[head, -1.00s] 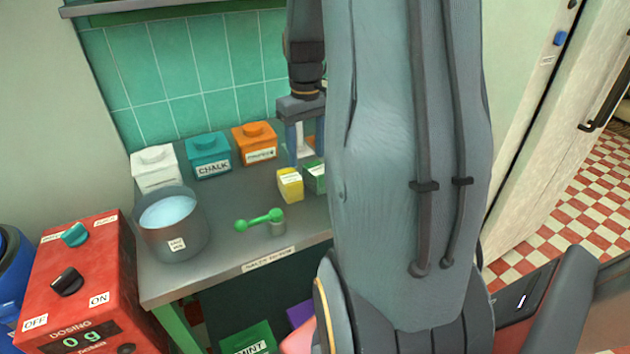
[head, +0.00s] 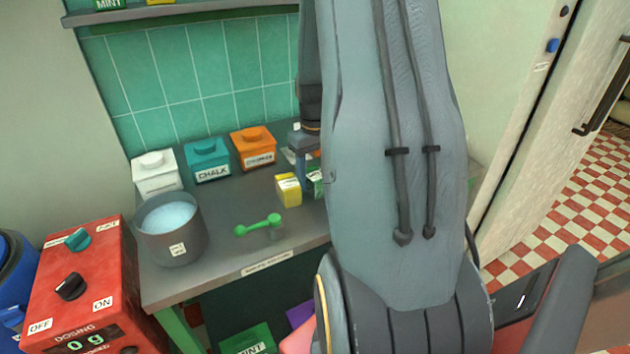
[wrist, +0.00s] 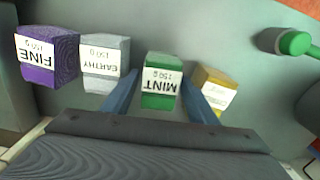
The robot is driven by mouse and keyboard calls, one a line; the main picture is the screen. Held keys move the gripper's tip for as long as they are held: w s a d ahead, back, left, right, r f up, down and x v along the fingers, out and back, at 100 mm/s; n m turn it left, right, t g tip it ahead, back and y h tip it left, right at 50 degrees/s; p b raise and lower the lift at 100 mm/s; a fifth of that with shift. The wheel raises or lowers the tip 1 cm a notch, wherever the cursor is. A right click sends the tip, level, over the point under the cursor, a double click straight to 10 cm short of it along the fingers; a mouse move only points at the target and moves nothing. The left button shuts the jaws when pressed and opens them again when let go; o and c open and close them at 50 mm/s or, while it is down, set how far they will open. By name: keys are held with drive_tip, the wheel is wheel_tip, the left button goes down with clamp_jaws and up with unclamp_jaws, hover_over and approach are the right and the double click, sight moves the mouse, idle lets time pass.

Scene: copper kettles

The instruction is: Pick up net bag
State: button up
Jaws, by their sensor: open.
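I cannot make out a net bag in either view. My gripper (wrist: 161,74) is open in the wrist view, with one blue finger on each side of a green block labelled MINT 150 g (wrist: 161,88). I cannot tell whether the fingers touch it. In the head view my gripper is mostly hidden behind my arm; one blue finger (head: 302,166) shows near the yellow block (head: 289,190) and part of the green block (head: 317,185). The wrist view also shows a purple FINE block (wrist: 48,58), a grey EARTHY block (wrist: 105,62) and the yellow block (wrist: 213,90).
A green scoop (head: 258,226) lies on the grey counter (head: 225,265). A pot of pale contents (head: 172,245), white (head: 157,180), teal (head: 208,162) and orange (head: 254,150) canisters and a red dosing box (head: 100,262) stand nearby. My arm hides the counter's right part.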

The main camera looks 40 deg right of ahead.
drive_tip(key=c, duration=0.9)
